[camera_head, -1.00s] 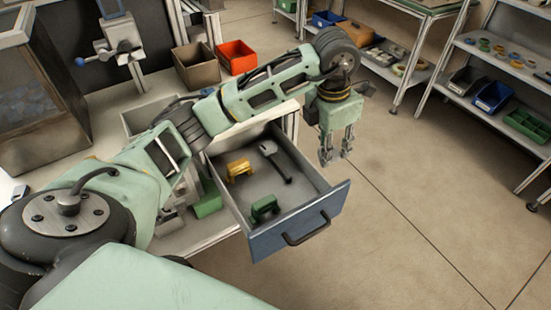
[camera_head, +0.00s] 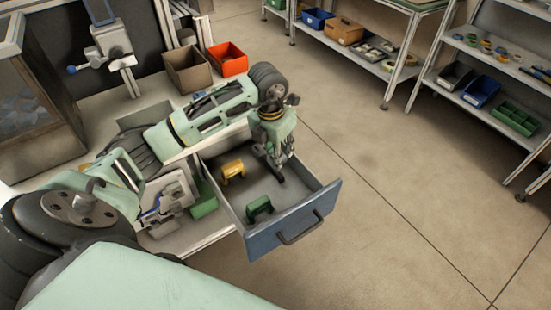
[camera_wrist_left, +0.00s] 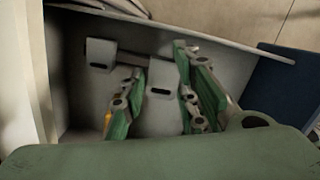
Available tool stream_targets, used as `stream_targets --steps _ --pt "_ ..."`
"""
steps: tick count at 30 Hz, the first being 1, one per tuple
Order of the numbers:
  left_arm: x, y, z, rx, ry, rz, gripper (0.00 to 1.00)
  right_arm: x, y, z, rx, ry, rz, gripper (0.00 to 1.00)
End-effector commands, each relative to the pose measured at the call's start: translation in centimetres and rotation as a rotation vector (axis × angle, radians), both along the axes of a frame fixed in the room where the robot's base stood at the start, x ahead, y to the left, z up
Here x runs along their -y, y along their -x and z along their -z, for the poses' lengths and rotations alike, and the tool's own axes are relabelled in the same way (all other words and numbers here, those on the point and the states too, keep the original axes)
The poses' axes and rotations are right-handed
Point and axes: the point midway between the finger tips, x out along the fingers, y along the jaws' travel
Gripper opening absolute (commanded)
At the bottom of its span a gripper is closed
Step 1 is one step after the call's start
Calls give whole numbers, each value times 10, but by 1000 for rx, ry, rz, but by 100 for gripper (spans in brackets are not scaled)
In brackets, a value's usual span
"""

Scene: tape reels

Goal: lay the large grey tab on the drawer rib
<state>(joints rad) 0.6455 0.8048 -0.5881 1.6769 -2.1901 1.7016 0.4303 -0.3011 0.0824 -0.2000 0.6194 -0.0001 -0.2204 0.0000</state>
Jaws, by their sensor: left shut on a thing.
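The open blue-fronted drawer (camera_head: 262,238) holds a yellow bridge-shaped piece (camera_head: 232,170) and a green one (camera_head: 258,208). My left gripper (camera_head: 274,168) points down into the drawer's far part. In the left wrist view its fingers (camera_wrist_left: 163,98) straddle a light grey slotted block (camera_wrist_left: 160,76), which appears to be the large grey tab, and are shut on it. A second grey slotted block (camera_wrist_left: 100,53) lies beyond the left finger. A dark bar (camera_wrist_left: 131,58) runs between the blocks; I cannot tell whether it is the drawer rib. My right gripper is not in view.
Brown (camera_head: 188,68) and red (camera_head: 228,60) bins stand on the bench behind the arm. A white and grey device (camera_head: 168,192) and a green block (camera_head: 203,200) are left of the drawer. Shelves with bins (camera_head: 480,92) stand at right. The floor between is clear.

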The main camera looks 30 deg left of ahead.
Motion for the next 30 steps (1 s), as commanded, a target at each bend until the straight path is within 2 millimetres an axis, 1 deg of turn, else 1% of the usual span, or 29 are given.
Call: stream_targets --steps 4,9,11,18,22,23,28,30 --pt "-2 1 9 -2 1 -1 16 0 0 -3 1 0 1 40" --pt "-1 1 33 -3 3 -1 16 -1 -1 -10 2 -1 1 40" --pt "-2 1 39 -2 1 -1 16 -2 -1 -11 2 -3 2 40" --pt "-2 0 42 1 0 0 16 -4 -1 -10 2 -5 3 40" --pt "-2 0 46 1 0 0 16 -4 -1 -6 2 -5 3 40" --pt "-2 0 44 1 0 0 31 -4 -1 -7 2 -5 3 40" --pt "-2 0 44 1 0 0 46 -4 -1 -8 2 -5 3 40" --pt "-2 0 44 1 0 0 47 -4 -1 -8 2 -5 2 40"
